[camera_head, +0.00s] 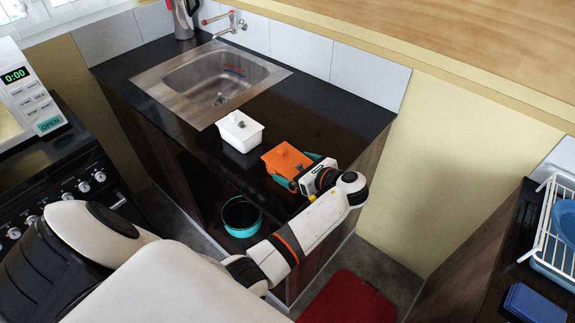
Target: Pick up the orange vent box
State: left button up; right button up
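The orange vent box (281,158) sits upright on the dark countertop, right of the sink, with a small dark knob on its lid. My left gripper (291,166) is at the box's near right side. Its teal fingers are spread apart, one along the near side and one by the far right side. The gripper body hides the box's right part, and I cannot tell whether the fingers touch it. My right gripper is out of view.
A white lidded box (240,132) stands left of the orange one, by the metal sink (212,82). A teal-rimmed dark pot (241,217) is lower, below the counter edge. A stove and microwave (30,90) are left; a dish rack (553,225) is right.

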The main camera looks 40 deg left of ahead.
pick_arm(q)
jog(key=shift+d, duration=0.15)
jog(key=c, duration=0.9)
jog(key=shift+a+f, duration=0.1)
jog(key=shift+a, duration=0.1)
jog(key=shift+c, duration=1.4)
jog(key=c, duration=0.5)
jog(key=shift+c, duration=0.2)
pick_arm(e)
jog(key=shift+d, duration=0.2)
